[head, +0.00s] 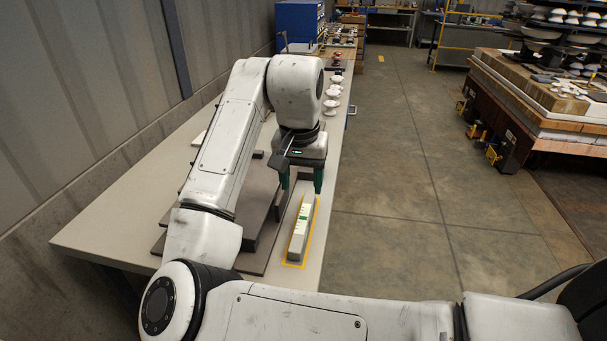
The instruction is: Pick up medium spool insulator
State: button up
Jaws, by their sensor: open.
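Several white spool-shaped insulators (330,104) stand in a row on the long table, just beyond my gripper and to its right. They look small at this distance, and I cannot tell which one is the medium spool. My gripper (302,189) points down with its dark green fingers apart and nothing seen between them. It is over the near part of the table, close above a pale long block (301,226) with green marks. My wrist and arm hide part of the table behind them.
The pale block lies inside a yellow outline (293,265). Dark grey plates (258,258) lie to its left. The long table (110,235) has bare surface at the left. More small items and a blue cabinet (298,22) are farther back. The floor (400,190) to the right is clear.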

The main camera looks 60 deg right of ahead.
aim_at(333, 94)
jog(key=z, duration=1.5)
